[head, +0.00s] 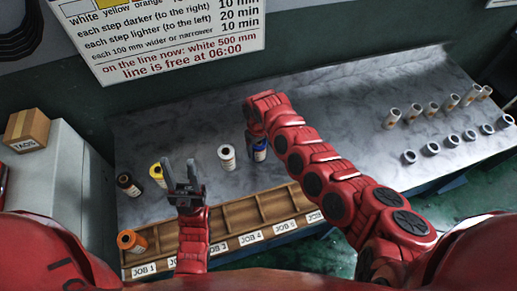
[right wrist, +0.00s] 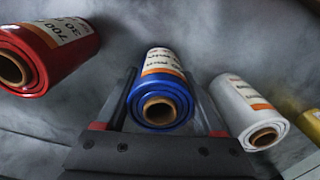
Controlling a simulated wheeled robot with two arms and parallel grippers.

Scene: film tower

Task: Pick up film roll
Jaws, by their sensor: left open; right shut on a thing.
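My right gripper (head: 258,130) reaches down over the blue film roll (head: 260,150) and is shut on it. In the right wrist view the blue roll (right wrist: 162,98) stands between the two fingers, its cardboard core end toward the camera. A white roll (head: 227,157) stands just left of it. A red roll (right wrist: 50,55) shows in the right wrist view; I cannot make it out in the head view. My left gripper (head: 182,175) is open and empty, fingers up, near a yellow roll (head: 158,172) and a black roll (head: 129,185).
A wooden tray (head: 245,215) with labelled job compartments runs along the bench's front edge. An orange roll (head: 131,241) is in the JOB 1 compartment. The middle of the marble bench (head: 335,110) is clear.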

